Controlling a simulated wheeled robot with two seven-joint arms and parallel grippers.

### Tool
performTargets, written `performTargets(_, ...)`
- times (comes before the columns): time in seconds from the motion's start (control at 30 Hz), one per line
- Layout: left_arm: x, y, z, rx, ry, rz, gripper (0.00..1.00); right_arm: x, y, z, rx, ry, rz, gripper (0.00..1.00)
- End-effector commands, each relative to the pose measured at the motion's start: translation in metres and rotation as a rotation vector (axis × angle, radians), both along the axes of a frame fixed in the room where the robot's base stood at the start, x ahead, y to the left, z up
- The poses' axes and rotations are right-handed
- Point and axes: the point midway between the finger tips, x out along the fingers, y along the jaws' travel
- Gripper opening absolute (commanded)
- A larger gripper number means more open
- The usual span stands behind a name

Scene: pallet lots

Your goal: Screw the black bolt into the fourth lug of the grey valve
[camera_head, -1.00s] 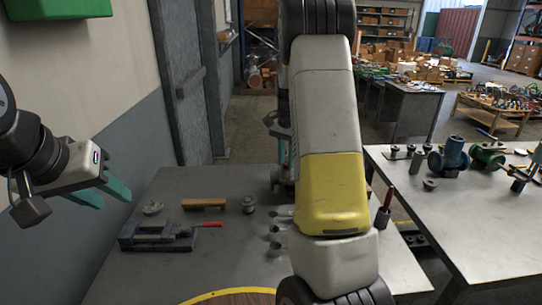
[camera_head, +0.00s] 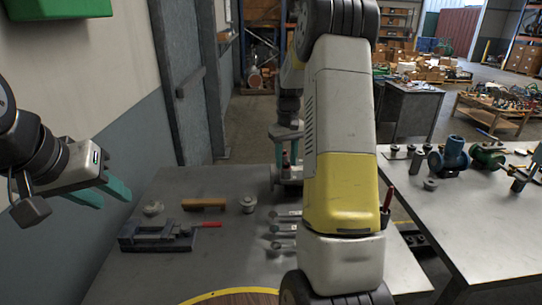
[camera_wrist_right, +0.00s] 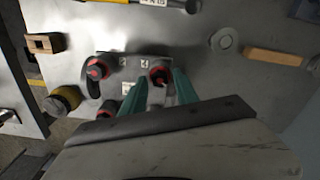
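My right gripper (camera_head: 287,140) points down over the near table, fingers apart. In the right wrist view, its teal fingers (camera_wrist_right: 160,90) stand on either side of a black part with a red ring (camera_wrist_right: 158,72); no clear contact shows. Similar red-ringed black parts stand beside it on a labelled plate (camera_wrist_right: 128,66). A grey body (camera_head: 276,176) under the gripper is partly hidden by my arm; I cannot tell whether it is the grey valve. The black bolt and the fourth lug cannot be singled out. My left gripper (camera_head: 102,190) is open and empty, left of the table.
A vise with a red handle (camera_head: 158,235), a wooden block (camera_head: 204,203) and round grey pieces lie on the near table (camera_head: 190,270). Several grey pieces lie beside my right arm. A blue valve (camera_head: 450,155) and a green valve (camera_head: 487,156) stand on the right table.

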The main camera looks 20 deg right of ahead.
Motion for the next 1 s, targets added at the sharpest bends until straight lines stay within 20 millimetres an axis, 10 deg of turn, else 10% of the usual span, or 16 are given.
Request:
performTargets(0.6, 0.0000, 0.0000, 0.0000, 0.000, 0.000, 0.000, 0.36, -0.0005, -0.0004, -0.0003, 0.000, 0.001, 1.003, 0.36)
performTargets(0.9, 0.0000, 0.0000, 0.0000, 0.000, 0.000, 0.000, 0.36, -0.0003, 0.0000, -0.0002, -0.001, 0.001, 1.065, 0.36)
performTargets(1.0, 0.0000, 0.0000, 0.0000, 0.000, 0.000, 0.000, 0.36, -0.0003, 0.0001, -0.0002, -0.001, 0.001, 1.064, 0.17)
